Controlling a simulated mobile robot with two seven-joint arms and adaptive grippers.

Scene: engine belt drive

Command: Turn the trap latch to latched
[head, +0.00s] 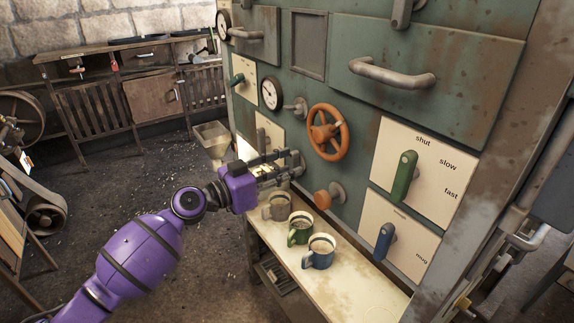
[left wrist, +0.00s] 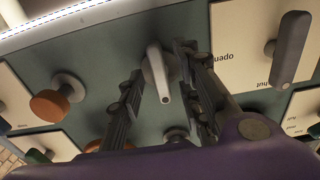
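A light grey lever on a round mount (left wrist: 160,72) sticks out of the green panel in the left wrist view; it may be the trap latch, but I read no "latched" label. My left gripper (head: 293,163) is at the panel in the head view, left of the orange knob. In the left wrist view its two dark fingers (left wrist: 161,75) are apart, one on each side of the lever, with gaps visible. The fingers largely hide the lever in the head view. My right gripper is not in view.
An orange knob (head: 327,196) and an orange handwheel (head: 328,132) are near the gripper. Several mugs, one of them blue (head: 319,251), stand on the shelf (head: 350,280) below. A plate with a dark lever (left wrist: 290,48) is beside the fingers.

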